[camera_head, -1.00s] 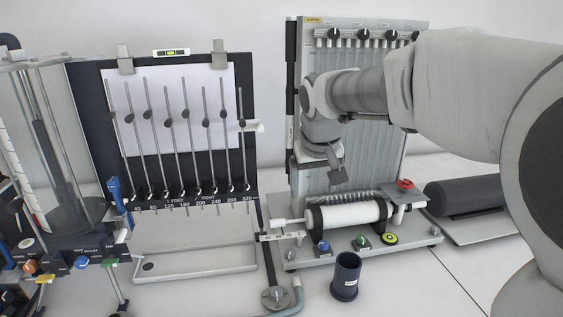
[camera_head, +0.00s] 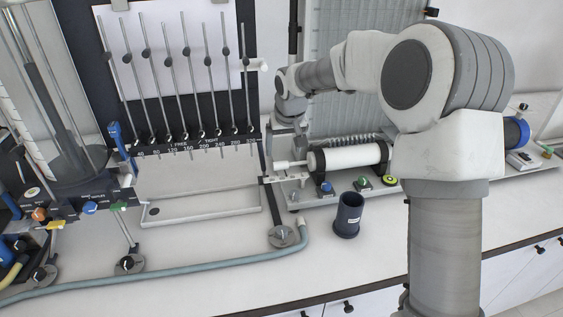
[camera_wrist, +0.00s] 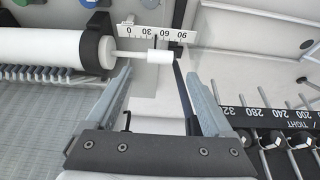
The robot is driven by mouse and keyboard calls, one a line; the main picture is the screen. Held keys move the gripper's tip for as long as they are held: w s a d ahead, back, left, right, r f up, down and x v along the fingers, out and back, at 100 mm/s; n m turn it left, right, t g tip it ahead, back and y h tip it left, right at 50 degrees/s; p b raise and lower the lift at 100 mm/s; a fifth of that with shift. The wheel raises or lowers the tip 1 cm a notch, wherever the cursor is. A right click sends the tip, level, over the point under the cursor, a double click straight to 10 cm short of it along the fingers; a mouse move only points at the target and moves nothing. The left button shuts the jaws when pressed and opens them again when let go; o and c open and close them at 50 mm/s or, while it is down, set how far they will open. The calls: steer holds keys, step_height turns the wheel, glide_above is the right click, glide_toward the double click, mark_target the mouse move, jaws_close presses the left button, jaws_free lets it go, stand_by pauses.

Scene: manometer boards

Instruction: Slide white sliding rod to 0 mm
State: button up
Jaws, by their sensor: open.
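The white sliding rod shows in the wrist view as a thin stem with a thicker white end knob (camera_wrist: 160,57), coming out of a white cylinder (camera_wrist: 60,49) with a black end ring. In the head view the knob (camera_head: 283,165) points left from the cylinder (camera_head: 350,157). A scale plate (camera_wrist: 155,33) marked 0, 30, 60, 90 lies beside the rod; the knob lies alongside roughly 30 to 60. My gripper (camera_wrist: 157,73) is open and empty, its fingers on either side of the knob's line, with gaps to it. In the head view my gripper (camera_head: 286,143) is small, just above the knob.
A manometer board (camera_head: 180,110) with several tubes stands left of the rod. A dark cup (camera_head: 348,215) stands in front of the cylinder. Blue and green knobs (camera_head: 362,182) line the base's front. A hose (camera_head: 200,263) runs along the bench.

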mark_target(281, 164)
steer(key=x, duration=0.8)
steer(key=shift+c, duration=0.2)
jaws_close()
